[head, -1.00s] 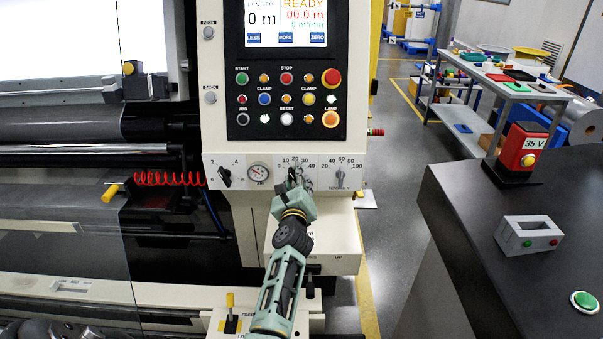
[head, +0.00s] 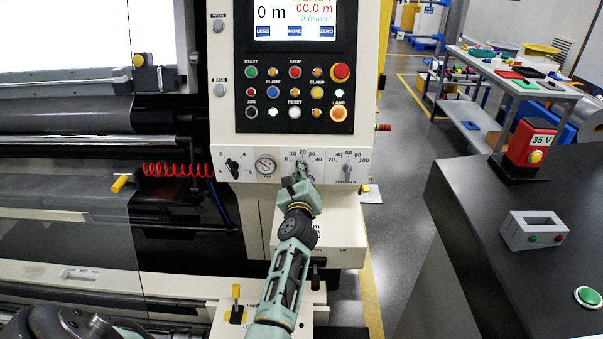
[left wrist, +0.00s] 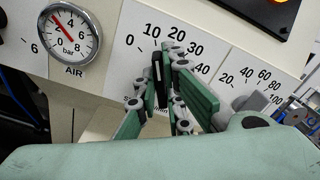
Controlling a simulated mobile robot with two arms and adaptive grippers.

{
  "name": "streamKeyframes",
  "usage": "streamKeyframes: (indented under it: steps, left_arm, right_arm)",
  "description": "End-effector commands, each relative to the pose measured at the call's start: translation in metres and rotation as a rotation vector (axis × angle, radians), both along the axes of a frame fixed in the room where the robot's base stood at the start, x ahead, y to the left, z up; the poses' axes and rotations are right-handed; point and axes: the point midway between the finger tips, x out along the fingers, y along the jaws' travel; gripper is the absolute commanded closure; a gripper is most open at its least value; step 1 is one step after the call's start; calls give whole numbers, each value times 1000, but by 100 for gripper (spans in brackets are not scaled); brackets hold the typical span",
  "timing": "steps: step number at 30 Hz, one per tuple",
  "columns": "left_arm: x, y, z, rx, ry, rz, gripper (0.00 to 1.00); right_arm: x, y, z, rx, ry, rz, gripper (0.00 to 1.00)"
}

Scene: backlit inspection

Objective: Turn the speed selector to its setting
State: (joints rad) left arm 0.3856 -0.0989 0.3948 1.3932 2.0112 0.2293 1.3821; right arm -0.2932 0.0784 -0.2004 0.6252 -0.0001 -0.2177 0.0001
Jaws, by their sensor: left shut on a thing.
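The speed selector (left wrist: 157,72) is a dark knob under a white scale marked 0 to 40 on the machine's control strip. In the left wrist view its black bar stands nearly upright between my fingers, its upper end nearest the 10 and 20. I cannot read its exact pointing. My left gripper (left wrist: 170,78) is shut on it, with green and grey finger links around it. In the head view the left gripper (head: 302,180) covers most of the knob, below the 20. My right gripper is not in view.
Left of the selector are a pressure gauge (head: 265,165) and a black knob (head: 233,166). Right of it is the grey tension knob (head: 347,171). A button panel (head: 294,105) is above. A dark counter (head: 540,240) stands at the right, with open floor between.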

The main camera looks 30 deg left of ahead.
Motion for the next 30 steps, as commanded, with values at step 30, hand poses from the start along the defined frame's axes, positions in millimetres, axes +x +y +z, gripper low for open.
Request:
streamKeyframes:
  steps: [30]
  left_arm:
    - [1,-2,1,685,421,-1,100]
  right_arm:
    - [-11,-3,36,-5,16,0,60]
